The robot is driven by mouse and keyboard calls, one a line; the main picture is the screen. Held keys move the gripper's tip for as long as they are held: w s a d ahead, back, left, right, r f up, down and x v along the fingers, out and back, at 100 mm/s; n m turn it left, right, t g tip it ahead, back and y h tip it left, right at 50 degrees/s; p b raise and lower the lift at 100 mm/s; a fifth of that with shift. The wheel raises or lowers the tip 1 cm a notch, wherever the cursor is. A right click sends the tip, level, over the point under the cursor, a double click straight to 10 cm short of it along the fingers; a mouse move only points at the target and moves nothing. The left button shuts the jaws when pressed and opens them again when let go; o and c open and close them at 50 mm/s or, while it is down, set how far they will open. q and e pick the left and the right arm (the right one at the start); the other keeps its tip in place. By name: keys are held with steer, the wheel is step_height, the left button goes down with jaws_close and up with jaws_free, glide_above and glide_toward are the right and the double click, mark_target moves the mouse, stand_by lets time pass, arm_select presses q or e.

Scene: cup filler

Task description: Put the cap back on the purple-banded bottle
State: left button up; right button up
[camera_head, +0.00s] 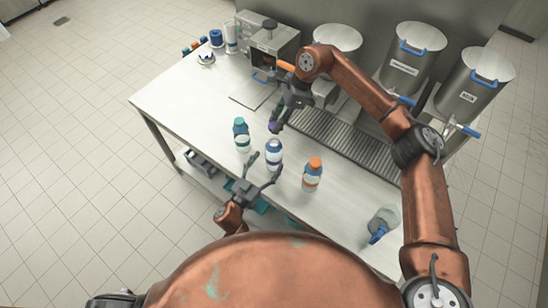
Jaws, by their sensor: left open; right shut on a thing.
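The purple-banded bottle (274,151) stands upright on the steel table, between a teal-capped bottle (241,135) and an orange-capped bottle (313,174). Its top looks pale and uncovered, though it is small in view. My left gripper (267,164) is open, with its fingers spread on either side of the bottle's lower part; I cannot tell whether they touch it. My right gripper (279,119) is shut on a small purple cap (274,127), just above and behind the bottle in the picture. The cap's far side is hidden by the fingers.
A drip grate (345,140) and steel dispensers (413,58) line the back. A blue-handled jug (383,224) stands at the front right. A machine (268,45) and small items stand at the far left end.

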arm_select(q)
steer(key=x, duration=0.4)
steer(key=shift+w+f, duration=0.1)
steer(key=shift+w, duration=0.05)
arm_select(e)
steer(key=shift+w+f, duration=0.1)
steer(key=shift+w, duration=0.05)
arm_select(q)
steer(key=shift+w+d, duration=0.25)
steer(key=shift+w, duration=0.15)
steer(key=c, duration=1.8)
arm_select(e)
glide_above(273, 140)
steer(key=shift+w+d+f, duration=0.1)
steer(key=shift+d+f, duration=0.15)
steer(key=shift+f, duration=1)
steer(key=shift+d+f, duration=0.2)
steer(key=shift+f, duration=1)
steer(key=shift+f, duration=0.85)
arm_select(q)
jaws_close()
arm_select(e)
steer(key=shift+f, duration=0.6)
